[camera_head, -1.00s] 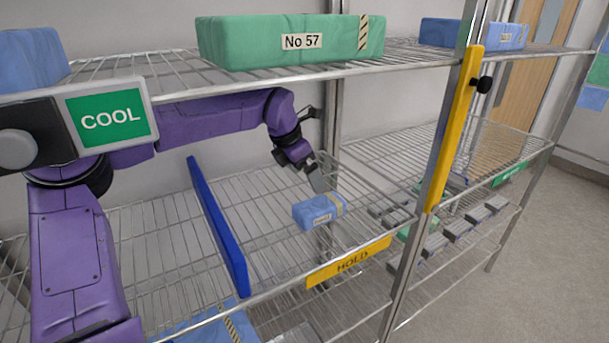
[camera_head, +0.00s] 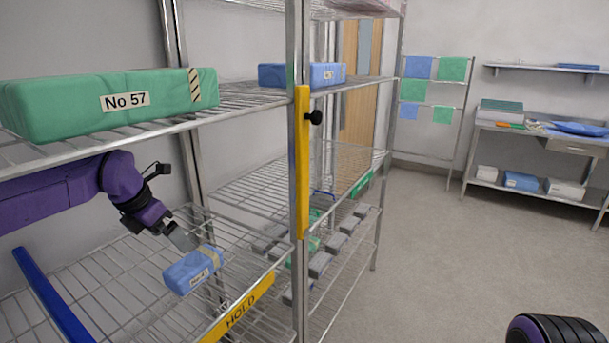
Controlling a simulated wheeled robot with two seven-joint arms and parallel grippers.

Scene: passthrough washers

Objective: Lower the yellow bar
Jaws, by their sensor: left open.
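The yellow bar (camera_head: 303,165) stands upright along the front of a steel shelf post, with a black knob (camera_head: 315,117) at its upper right side. My left gripper (camera_head: 188,243) is open, reaching in over the middle shelf, left of and apart from the bar. Its fingers point down toward a small blue wrapped pack (camera_head: 190,271) lying on the wire shelf. I cannot tell whether they touch it. My right gripper is out of view.
A green pack labelled No 57 (camera_head: 115,107) lies on the upper shelf above my left arm. A yellow HOLD label (camera_head: 240,311) and a blue divider (camera_head: 51,294) mark the middle shelf. Grey items (camera_head: 320,264) sit right of the post. Open floor (camera_head: 450,255) lies right.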

